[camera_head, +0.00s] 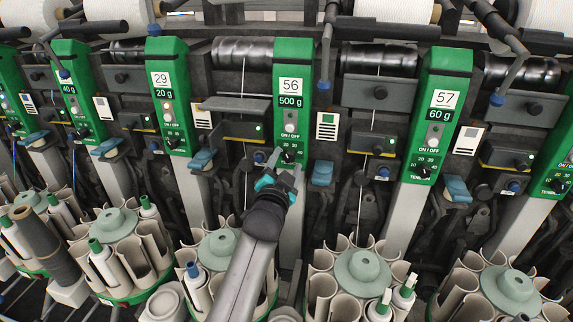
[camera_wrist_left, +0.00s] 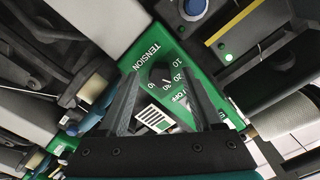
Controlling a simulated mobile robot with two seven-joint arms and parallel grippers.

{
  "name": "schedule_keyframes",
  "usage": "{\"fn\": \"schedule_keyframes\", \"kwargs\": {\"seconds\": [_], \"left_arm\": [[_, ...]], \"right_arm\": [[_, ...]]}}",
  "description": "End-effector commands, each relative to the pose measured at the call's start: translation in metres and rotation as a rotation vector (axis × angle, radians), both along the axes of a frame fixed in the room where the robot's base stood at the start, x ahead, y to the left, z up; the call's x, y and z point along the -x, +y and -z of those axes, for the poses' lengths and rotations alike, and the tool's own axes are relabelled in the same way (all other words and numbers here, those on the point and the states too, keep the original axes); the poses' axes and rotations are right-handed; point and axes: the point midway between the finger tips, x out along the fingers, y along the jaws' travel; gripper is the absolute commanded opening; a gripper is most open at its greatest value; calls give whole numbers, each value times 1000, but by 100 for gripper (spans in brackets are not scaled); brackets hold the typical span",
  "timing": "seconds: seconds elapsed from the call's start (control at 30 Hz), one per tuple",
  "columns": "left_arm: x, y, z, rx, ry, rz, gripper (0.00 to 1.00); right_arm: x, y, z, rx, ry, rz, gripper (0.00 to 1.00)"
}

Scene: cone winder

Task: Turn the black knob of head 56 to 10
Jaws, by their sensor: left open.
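The green panel of head 56 (camera_head: 293,75) stands at the middle of the head view, with labels 56 and 500 g. Its black knob (camera_head: 288,156) sits low on the panel, partly hidden by my gripper. In the left wrist view the black knob (camera_wrist_left: 158,72) shows beside the word TENSION and scale numbers including 10, 20 and 40. I cannot tell which number it points to. My left gripper (camera_head: 283,164) is open at the knob. In the wrist view its fingers (camera_wrist_left: 161,78) lie on either side of the knob, with gaps visible. My right gripper is not in view.
Similar green panels stand at both sides: head 29 (camera_head: 164,92) on the left and head 57 (camera_head: 441,105) on the right. Grey-green carousels with upright tubes (camera_head: 365,268) fill the front. A blue lever (camera_head: 322,173) sits just right of the gripper.

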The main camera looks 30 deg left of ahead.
Motion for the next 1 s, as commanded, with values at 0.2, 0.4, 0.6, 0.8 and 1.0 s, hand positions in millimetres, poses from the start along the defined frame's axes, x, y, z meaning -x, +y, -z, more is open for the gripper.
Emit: {"fn": "schedule_keyframes", "kwargs": {"seconds": [0.2,0.4,0.6,0.8,1.0], "left_arm": [[-3,1,0,0,1,-1,67],[-2,1,0,0,0,0,58],[-2,1,0,0,0,0,35],[-2,1,0,0,0,0,13],[-2,1,0,0,0,0,0]], "right_arm": [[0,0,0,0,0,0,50],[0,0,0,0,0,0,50],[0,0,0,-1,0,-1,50],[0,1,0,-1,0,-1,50],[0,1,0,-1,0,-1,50]]}}
